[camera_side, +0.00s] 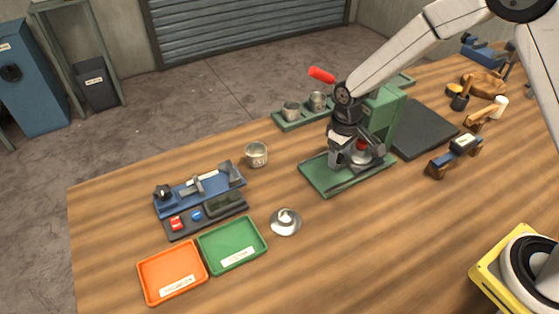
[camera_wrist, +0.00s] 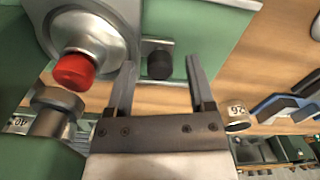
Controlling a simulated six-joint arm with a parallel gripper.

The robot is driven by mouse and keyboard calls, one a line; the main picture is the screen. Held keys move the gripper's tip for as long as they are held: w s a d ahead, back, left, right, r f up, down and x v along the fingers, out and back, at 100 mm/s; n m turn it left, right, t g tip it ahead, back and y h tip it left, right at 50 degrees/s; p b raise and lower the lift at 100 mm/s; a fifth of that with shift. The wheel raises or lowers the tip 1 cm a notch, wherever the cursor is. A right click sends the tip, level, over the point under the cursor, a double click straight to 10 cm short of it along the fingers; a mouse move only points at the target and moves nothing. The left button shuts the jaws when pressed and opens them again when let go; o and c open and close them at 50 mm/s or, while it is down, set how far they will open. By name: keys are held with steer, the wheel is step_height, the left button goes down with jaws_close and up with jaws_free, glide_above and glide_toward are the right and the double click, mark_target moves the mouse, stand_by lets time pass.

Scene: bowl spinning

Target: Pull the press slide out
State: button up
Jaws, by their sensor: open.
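The green press (camera_side: 386,112) stands on a green base plate (camera_side: 325,178), with a red-gripped lever (camera_side: 322,75) at its upper left. My gripper (camera_side: 362,160) is down at the front of the press and hides much of it. In the wrist view my open gripper (camera_wrist: 160,64) has one finger on each side of a black knob (camera_wrist: 159,65) on a small metal plate, which looks like the press slide's handle. I see gaps beside the knob and no clear contact. A silver domed part with a red knob (camera_wrist: 74,71) lies just left of the fingers.
Metal cups (camera_side: 291,111) stand on a green rack behind the press, and another cup (camera_side: 256,154) stands to its left. A small silver dish (camera_side: 285,222), a green tray (camera_side: 232,245) and an orange tray (camera_side: 172,272) lie at front left. The wood in front of the press is clear.

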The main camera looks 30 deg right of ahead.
jaws_close()
stand_by(1.4)
